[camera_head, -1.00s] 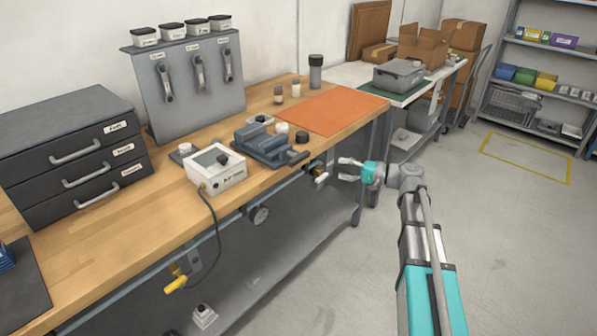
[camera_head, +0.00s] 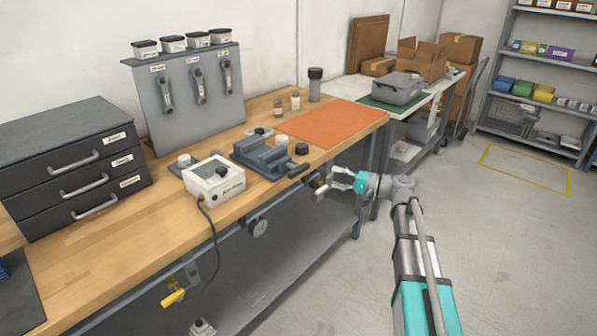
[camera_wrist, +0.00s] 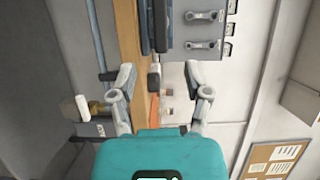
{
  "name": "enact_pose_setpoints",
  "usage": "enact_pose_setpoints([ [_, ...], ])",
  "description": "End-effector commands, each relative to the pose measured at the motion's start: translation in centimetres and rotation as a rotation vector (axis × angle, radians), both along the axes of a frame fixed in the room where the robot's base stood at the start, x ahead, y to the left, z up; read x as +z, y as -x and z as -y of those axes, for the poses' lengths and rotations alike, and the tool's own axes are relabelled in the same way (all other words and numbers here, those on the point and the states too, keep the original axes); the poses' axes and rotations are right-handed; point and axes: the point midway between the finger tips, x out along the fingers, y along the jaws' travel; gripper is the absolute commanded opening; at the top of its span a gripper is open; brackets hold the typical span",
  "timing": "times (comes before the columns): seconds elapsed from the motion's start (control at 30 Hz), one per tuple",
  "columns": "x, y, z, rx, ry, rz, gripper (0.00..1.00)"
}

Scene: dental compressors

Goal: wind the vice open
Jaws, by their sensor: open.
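The blue-grey vice (camera_head: 262,158) sits on the wooden bench near its front edge, beside a white box with a black knob. Its dark screw end (camera_head: 297,170) points toward the front edge. My gripper (camera_head: 336,180) is open and empty, off the front of the bench and to the right of the vice, apart from it. In the wrist view the vice (camera_wrist: 154,25) shows at the top centre, seen end-on.
The white box (camera_head: 214,180) is left of the vice. An orange mat (camera_head: 335,122) lies behind.

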Motion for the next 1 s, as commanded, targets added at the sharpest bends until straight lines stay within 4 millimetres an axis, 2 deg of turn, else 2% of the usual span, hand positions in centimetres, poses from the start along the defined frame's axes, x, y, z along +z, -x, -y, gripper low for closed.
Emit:
enact_pose_setpoints([
  [0.6, 0.0, -2.4, -8.6, 0.003, 0.0, 0.0, 0.63],
  [0.8, 0.0, -2.8, -10.4, 0.002, 0.0, 0.0, 0.63],
  [1.0, 0.0, -3.0, -11.0, 0.0, 0.0, 0.0, 0.63],
])
